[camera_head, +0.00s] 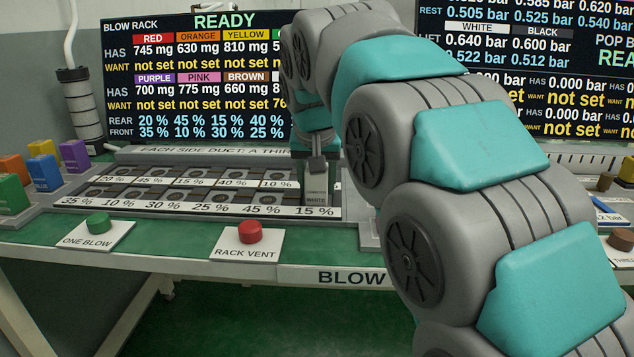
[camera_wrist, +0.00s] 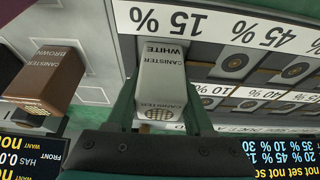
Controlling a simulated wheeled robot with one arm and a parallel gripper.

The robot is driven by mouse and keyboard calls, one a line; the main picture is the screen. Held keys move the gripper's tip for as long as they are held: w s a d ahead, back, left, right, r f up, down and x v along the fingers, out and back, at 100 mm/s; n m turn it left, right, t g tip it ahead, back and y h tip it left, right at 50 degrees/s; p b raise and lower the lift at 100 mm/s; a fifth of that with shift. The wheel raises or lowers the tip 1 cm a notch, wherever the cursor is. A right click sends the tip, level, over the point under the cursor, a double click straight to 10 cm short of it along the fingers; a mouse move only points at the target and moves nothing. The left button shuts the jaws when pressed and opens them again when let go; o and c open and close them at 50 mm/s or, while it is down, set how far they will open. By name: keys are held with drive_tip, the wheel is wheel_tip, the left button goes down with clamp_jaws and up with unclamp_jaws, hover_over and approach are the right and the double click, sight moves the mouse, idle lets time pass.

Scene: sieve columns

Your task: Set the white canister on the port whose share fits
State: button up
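The white canister (camera_wrist: 162,75) is a pale block with a WHITE label and a perforated end. In the wrist view it stands between the two fingers of my gripper (camera_wrist: 162,110), which appear closed against its sides. In the head view the canister (camera_head: 317,190) is upright at the right end of the duct rack (camera_head: 180,213), by the front label 15 % (camera_head: 314,211). I cannot tell whether it rests in the port there or hangs just above it. The front row reads 35, 10, 30, 25, 45, 15 %. The rear row shows 20, 45, 15, 40, 10 %; its right end is hidden.
A green button (camera_head: 98,222) and a red RACK VENT button (camera_head: 249,232) stand in front of the rack. Coloured canisters, such as a purple one (camera_head: 75,155), stand at left. A brown canister (camera_wrist: 48,80) is beside mine in the wrist view. The display (camera_head: 200,80) reads READY.

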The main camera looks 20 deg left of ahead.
drive_tip(key=o, duration=0.3)
drive_tip(key=shift+s+d+f, duration=0.1)
drive_tip(key=shift+f, duration=0.55)
drive_tip(key=shift+o, duration=0.5)
drive_tip(key=shift+r, duration=0.2)
drive_tip(key=shift+r+p, duration=0.35)
drive_tip(key=shift+r, duration=0.05)
drive_tip(key=v, duration=0.9)
drive_tip(key=shift+w, duration=0.3)
drive_tip(key=shift+p+v, duration=0.5)
drive_tip(key=shift+v, duration=1.25)
